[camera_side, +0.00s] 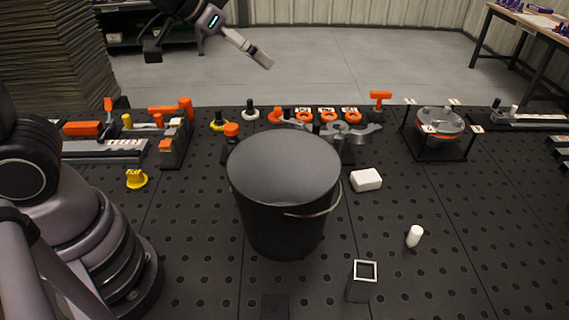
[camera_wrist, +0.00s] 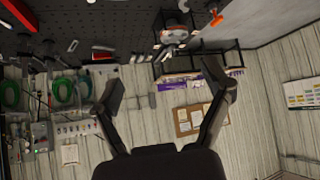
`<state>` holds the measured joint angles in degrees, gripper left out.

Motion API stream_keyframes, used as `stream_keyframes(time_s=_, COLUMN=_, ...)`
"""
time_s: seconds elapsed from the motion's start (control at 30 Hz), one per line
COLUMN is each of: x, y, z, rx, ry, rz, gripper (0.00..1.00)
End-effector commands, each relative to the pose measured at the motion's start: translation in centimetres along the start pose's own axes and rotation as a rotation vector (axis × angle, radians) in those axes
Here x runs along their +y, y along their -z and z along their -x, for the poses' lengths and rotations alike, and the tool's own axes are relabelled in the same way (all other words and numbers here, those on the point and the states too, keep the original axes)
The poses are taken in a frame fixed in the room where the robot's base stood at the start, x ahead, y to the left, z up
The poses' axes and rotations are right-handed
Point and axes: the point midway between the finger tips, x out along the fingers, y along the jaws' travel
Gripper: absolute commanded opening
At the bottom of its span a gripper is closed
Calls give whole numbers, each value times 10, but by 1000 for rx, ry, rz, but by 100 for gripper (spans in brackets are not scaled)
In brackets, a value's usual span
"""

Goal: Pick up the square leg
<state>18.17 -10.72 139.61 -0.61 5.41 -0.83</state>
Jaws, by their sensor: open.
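The square leg (camera_side: 361,281) is a short dark square tube with a bright, open top rim. It stands upright on the perforated table near the front, right of the bucket, in the side view. My gripper (camera_side: 266,63) is high at the top of the side view, far above and behind the leg. In the wrist view my gripper (camera_wrist: 165,92) shows its two fingers spread wide with nothing between them. The leg is not identifiable in the wrist view, which faces the wall.
A large black bucket (camera_side: 262,215) stands mid-table, left of the leg. A white block (camera_side: 366,180) and a small white cylinder (camera_side: 415,236) are nearby. Orange and grey clamps (camera_side: 328,116) line the back. A round part on a black stand (camera_side: 440,122) is at back right.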

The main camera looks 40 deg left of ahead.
Motion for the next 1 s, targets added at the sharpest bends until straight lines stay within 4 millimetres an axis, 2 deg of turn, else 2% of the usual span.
stream_keyframes(time_s=0.03, x=20, y=6, z=-28, rx=27, ry=-40, rz=-35, gripper=79)
stream_keyframes(time_s=0.1, x=50, y=15, z=-60, rx=93, ry=-93, rz=-75, gripper=79)
stream_keyframes(time_s=0.27, x=126, y=11, z=-124, rx=242, ry=-223, rz=-153, gripper=79)
stream_keyframes(time_s=0.4, x=196, y=-18, z=-163, rx=370, ry=-347, rz=-206, gripper=79)
stream_keyframes(time_s=0.5, x=238, y=-49, z=-179, rx=453, ry=-434, rz=-234, gripper=79)
stream_keyframes(time_s=0.53, x=241, y=-61, z=-185, rx=461, ry=-440, rz=-236, gripper=79)
stream_keyframes(time_s=0.63, x=230, y=-108, z=-210, rx=449, ry=-424, rz=-238, gripper=79)
stream_keyframes(time_s=0.7, x=223, y=-140, z=-221, rx=447, ry=-420, rz=-244, gripper=79)
stream_keyframes(time_s=0.8, x=214, y=-176, z=-230, rx=448, ry=-415, rz=-254, gripper=79)
stream_keyframes(time_s=0.9, x=207, y=-199, z=-233, rx=453, ry=-413, rz=-262, gripper=79)
stream_keyframes(time_s=1.0, x=203, y=-209, z=-234, rx=457, ry=-412, rz=-266, gripper=79)
